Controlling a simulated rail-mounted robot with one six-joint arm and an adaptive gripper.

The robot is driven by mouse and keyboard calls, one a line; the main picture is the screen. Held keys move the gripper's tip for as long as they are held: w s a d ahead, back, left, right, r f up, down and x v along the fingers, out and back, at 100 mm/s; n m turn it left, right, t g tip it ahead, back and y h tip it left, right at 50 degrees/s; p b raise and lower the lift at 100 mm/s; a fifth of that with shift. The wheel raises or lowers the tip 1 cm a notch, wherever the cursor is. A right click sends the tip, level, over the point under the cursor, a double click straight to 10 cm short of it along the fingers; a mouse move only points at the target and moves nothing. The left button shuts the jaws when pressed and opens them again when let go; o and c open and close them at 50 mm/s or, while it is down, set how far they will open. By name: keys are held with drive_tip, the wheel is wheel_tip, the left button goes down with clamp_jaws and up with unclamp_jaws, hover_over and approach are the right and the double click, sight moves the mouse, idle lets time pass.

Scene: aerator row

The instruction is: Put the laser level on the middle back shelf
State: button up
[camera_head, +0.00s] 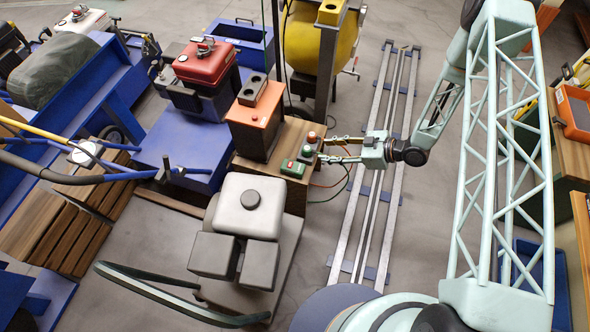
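My gripper (325,148) reaches left from its pale green body, with its two fingers spread apart. Wooden shelving (567,165) stands at the right edge, partly behind my arm; I cannot tell which shelf is the middle back one.
A tall orange machine (255,125) stands on the cabinet left of my gripper. A yellow tank (318,40) is behind. Floor rails (357,225) run beneath my gripper. An orange case (577,112) occupies the right shelving. Cables hang by the cabinet. Floor beyond the rails is partly clear.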

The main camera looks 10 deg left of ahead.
drive_tip(key=y, duration=0.2)
approach(292, 165)
drive_tip(key=v, duration=0.4)
drive_tip(key=shift+w+a+r+g, duration=0.15)
drive_tip(key=shift+w+g, duration=0.15)
drive_tip(key=shift+w, duration=0.15)
drive_tip(key=shift+a, duration=0.15)
drive_tip(key=shift+b+x, duration=0.8)
drive_tip(key=shift+x, duration=3.4)
drive_tip(key=shift+f, duration=0.25)
drive_tip(key=shift+b+x, duration=0.8)
drive_tip(key=shift+x, duration=1.75)
drive_tip(key=shift+s, duration=0.1)
drive_tip(key=c, duration=0.9)
